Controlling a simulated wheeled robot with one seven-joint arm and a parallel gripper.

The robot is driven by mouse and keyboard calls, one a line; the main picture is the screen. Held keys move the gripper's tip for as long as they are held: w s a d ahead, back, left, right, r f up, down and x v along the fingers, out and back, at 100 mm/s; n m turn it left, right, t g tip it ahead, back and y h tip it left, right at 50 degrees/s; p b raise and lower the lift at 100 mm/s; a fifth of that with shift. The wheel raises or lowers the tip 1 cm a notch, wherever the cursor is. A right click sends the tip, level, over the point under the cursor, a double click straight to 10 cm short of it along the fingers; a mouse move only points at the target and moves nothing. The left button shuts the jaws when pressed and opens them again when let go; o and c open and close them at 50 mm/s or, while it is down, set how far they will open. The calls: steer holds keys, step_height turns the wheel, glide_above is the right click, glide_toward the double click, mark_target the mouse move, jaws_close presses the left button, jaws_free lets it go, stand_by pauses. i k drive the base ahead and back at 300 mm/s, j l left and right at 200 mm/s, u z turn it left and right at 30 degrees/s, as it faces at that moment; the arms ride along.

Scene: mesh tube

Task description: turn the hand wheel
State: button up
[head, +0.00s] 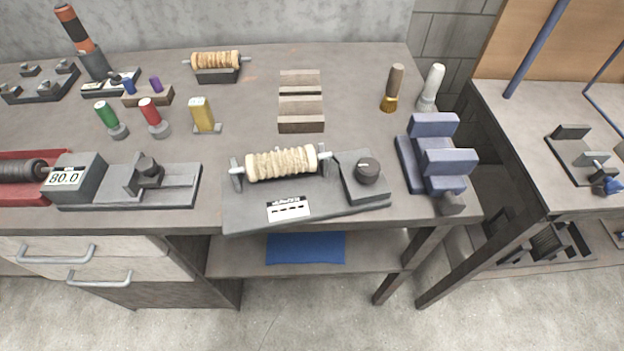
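No wheel with spokes or a rim shows clearly. On the front middle of the bench, a dark round knob (367,171) sits on a grey block at the right end of a flat grey fixture (240,211). It looks the most like a hand wheel. A pale ribbed mesh roll (282,163) lies across this fixture on a metal spindle held by end posts. My gripper is not in view.
A blue-grey vise-like block (447,162) stands close right of the fixture. Behind are a stack of wooden blocks (301,126), a second roll (215,61) and several upright coloured handles. A gap separates the bench (355,75) from another table (510,120).

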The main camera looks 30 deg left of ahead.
mark_target(368, 170)
steer(key=i+l, duration=0.1)
steer(key=l, duration=1.2)
steer(key=i, duration=0.05)
